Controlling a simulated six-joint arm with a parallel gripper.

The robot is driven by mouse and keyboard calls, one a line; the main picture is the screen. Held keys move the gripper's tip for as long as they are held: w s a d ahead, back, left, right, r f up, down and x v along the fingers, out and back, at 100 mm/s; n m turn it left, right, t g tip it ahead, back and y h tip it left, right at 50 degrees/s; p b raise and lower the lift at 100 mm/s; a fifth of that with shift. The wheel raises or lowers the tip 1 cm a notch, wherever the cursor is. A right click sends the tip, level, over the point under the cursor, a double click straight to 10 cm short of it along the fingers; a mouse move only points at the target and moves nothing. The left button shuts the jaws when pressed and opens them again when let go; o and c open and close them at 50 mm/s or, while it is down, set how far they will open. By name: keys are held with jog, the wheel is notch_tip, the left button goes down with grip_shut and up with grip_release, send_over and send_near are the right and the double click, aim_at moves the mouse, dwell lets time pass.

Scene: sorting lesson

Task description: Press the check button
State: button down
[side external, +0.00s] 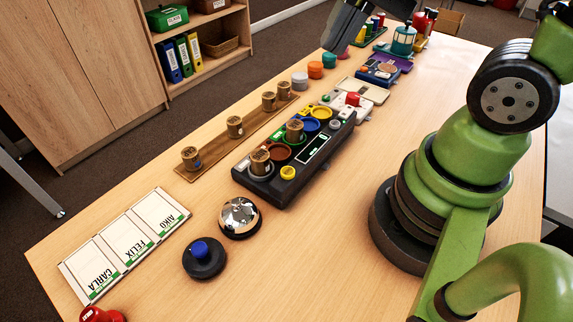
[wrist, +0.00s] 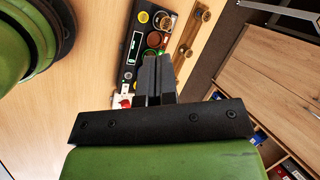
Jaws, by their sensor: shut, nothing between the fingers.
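A black sorting device (side external: 318,160) with coloured rings and a small display lies mid-table; it also shows in the wrist view (wrist: 128,48). It has a yellow button (side external: 288,172) on its near end, which also shows in the wrist view (wrist: 143,17). Two corked wooden pieces (side external: 260,161) stand in its rings. I cannot read which button is labelled check. My gripper (side external: 333,48) is at the top of the side view, above the table's far part and away from the device. In the wrist view its dark fingers (wrist: 153,78) are together and empty.
A wooden strip (side external: 215,152) holds several corked pieces beside the device. A silver bell (side external: 240,216), a blue button on a black base (side external: 202,252) and name cards (side external: 125,240) lie nearer. A white box with a red button (side external: 352,100) stands beyond the device.

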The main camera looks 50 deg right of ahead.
aim_at(286, 169)
jog(key=w+a+f+m+g+y, duration=0.1)
jog(key=w+f+m+g+y, duration=0.1)
jog(key=f+m, duration=0.3)
jog(key=w+a+f+m+g+y, duration=0.1)
jog(key=w+f+m+g+y, duration=0.1)
jog(key=f+m, duration=0.3)
jog(key=shift+w+a+m+y, duration=0.25)
jog(key=shift+w+m+y, duration=0.35)
jog(key=shift+m, duration=1.8)
jog(key=shift+f, duration=4.45)
jog(key=shift+f, duration=0.15)
jog(key=shift+f, duration=0.25)
jog(key=shift+f, duration=0.45)
jog(key=shift+r, duration=0.9)
